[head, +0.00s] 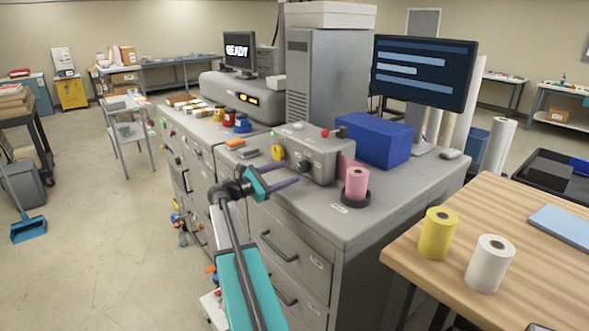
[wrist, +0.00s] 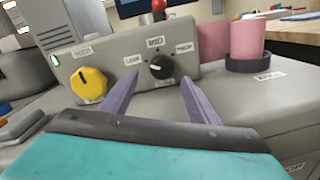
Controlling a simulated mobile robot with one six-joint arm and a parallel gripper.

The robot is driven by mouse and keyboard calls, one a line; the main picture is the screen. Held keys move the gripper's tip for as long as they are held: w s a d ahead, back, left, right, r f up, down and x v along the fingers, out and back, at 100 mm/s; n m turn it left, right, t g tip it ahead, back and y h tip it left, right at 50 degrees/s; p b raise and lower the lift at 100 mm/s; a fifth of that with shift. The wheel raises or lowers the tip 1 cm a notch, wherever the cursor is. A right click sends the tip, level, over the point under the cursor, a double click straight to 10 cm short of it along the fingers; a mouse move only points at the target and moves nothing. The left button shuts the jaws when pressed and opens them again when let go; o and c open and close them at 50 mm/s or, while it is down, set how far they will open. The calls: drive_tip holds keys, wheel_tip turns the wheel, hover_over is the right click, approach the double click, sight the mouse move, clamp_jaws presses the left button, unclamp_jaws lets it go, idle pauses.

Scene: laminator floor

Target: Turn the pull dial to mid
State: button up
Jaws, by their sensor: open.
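A grey control box (head: 318,150) stands on the grey cabinet top. Its front has a black dial (wrist: 161,67), with small labels left, above and right of it; the left one seems to read LOW and the right one HIGH. A pale mark shows on the dial's left part, but its exact setting is hard to read. A yellow knob (wrist: 89,85) sits left of the dial. My gripper (wrist: 158,85) is open and empty, its purple fingers apart in front of the box, below and either side of the dial. In the head view my gripper (head: 287,175) is near the box front.
A red button (head: 325,133) tops the box. A pink roll (head: 356,183) in a dark holder stands right of it, and a blue box (head: 374,140) behind. The cabinet top (head: 325,208) in front is clear.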

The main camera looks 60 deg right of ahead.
sight(301, 168)
drive_tip(key=shift+p+x, duration=0.7)
drive_tip(key=shift+x, duration=1.8)
drive_tip(key=c, duration=1)
drive_tip(key=shift+a, duration=0.2)
drive_tip(key=shift+c, duration=0.3)
